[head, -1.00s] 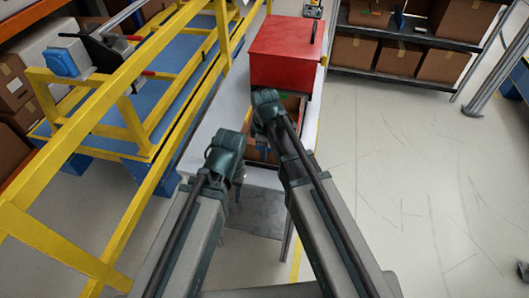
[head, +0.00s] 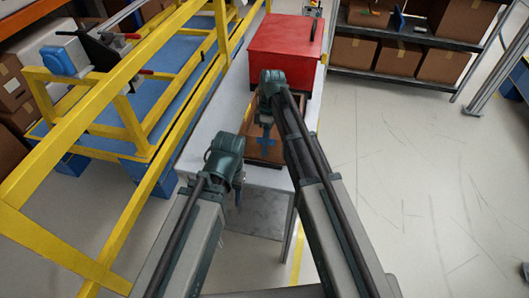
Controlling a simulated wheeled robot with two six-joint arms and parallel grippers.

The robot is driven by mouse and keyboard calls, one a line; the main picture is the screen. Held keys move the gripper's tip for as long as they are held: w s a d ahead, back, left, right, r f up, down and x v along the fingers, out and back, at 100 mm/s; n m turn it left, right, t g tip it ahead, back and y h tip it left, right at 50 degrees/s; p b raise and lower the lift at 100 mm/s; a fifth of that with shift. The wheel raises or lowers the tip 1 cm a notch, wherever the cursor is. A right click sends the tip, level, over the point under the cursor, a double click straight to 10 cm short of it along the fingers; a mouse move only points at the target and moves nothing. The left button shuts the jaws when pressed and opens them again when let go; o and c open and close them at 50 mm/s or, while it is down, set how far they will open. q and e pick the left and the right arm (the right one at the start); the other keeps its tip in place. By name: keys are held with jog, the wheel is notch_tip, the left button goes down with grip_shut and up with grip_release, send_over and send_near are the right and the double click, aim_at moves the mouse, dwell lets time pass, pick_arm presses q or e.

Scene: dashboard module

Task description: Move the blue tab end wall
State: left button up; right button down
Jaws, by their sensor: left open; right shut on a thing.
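A small blue piece (head: 266,143), which looks like the blue tab end wall, shows at the tip of my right gripper (head: 266,134). The gripper points down and is shut on it. It is over an open brown tray (head: 251,158) on the bench; I cannot tell whether the piece touches the tray. My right wrist and forearm hide much of the tray. My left gripper (head: 238,196) hangs open near the bench's front edge, to the left of and nearer than the tray, with nothing seen in it.
A red box (head: 284,42) stands on the pale bench (head: 205,132) just behind the tray. A yellow rail frame (head: 125,105) runs along the left. Shelves with cardboard boxes (head: 398,55) stand at the back right. The floor at right is clear.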

pick_arm(q)
jog(key=shift+f, duration=0.4)
pick_arm(e)
jog(key=shift+w+g, duration=0.15)
jog(key=shift+g, duration=0.25)
jog(key=c, duration=1)
grip_release()
pick_arm(q)
jog(key=shift+r, duration=0.1)
notch_tip(320, 180, up, 12)
jog(key=p, duration=1.2)
pick_arm(e)
jog(key=v, duration=1.3)
jog(key=shift+w+d+r, duration=0.15)
jog(key=shift+d+r, duration=0.15)
